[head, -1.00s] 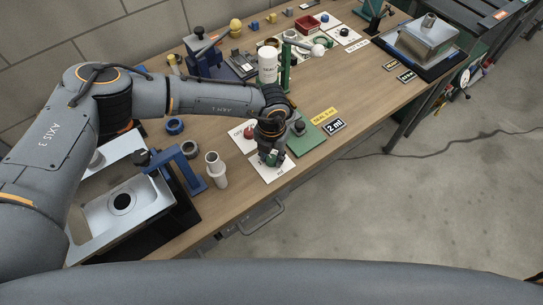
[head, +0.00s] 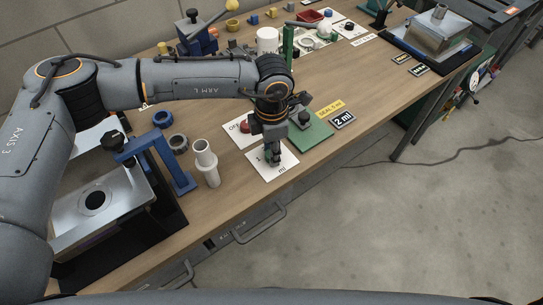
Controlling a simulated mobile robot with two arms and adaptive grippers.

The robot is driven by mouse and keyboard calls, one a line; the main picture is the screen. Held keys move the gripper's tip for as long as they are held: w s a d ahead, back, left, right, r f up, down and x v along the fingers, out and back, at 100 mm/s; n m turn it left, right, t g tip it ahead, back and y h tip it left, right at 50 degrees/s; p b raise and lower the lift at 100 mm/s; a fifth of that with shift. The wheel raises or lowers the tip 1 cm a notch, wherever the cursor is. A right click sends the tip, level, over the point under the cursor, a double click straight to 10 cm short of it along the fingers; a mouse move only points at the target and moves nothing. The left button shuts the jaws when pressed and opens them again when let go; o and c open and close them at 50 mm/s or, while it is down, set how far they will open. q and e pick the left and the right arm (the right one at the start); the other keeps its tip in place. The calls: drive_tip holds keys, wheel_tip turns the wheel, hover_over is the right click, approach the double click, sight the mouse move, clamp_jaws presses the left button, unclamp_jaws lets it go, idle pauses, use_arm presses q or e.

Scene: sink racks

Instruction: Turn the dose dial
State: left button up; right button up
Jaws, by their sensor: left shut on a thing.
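My left gripper (head: 272,157) points down over a white card (head: 284,165) marked "ml" near the table's front edge. Its fingers are shut on a small dark green piece at the card, mostly hidden between them. Just behind and to the right, a black knob (head: 304,119) stands on a green plate (head: 314,135); I cannot tell from its look whether this is the dose dial. A black "2 ml" label (head: 342,120) and a yellow "SEAL 5 ml" label (head: 329,108) lie beside the plate. My right gripper is not in view.
A red button (head: 246,127) sits on another white card left of the gripper. A white cylinder (head: 206,163), blue rings (head: 162,118) and a blue frame (head: 170,160) stand further left. A white bottle (head: 267,40) and green post are behind.

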use_arm(q)
drive_tip(key=shift+m+b, duration=0.8)
drive_tip(key=o, duration=1.2)
drive_tip(key=shift+c, duration=0.2)
wheel_tip(320, 180, up, 12)
